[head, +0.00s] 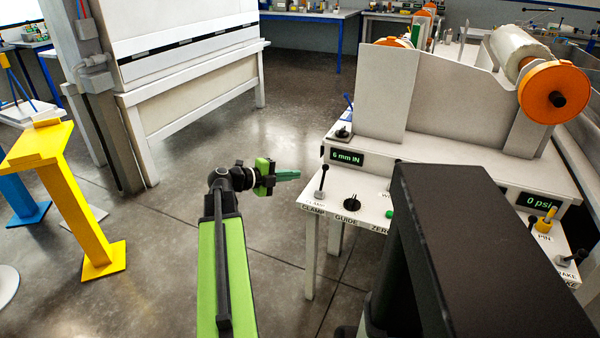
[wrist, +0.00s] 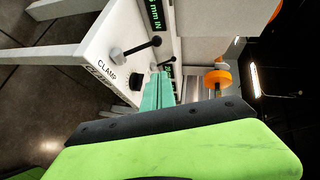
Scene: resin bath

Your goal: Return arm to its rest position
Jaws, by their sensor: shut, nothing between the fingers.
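My gripper (head: 287,175) is at the end of my green arm, in the middle of the head view. It points right, toward the white machine (head: 385,85), and its green fingers are together with nothing between them. In the wrist view the pale green fingers (wrist: 159,98) point up the picture toward the machine's control panel. In the head view the gripper is a little left of the panel's CLAMP lever (head: 322,182) and seems apart from it. My arm reaches up from the bottom of the head view.
The machine's panel has a GUIDE knob (head: 351,204), a "6 mm IN" display (head: 347,157) and a "0 psi" display (head: 538,202). An orange-ended roll (head: 553,90) sits on top. A yellow stand (head: 62,190) and a white cabinet (head: 185,70) are left. Floor between is clear.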

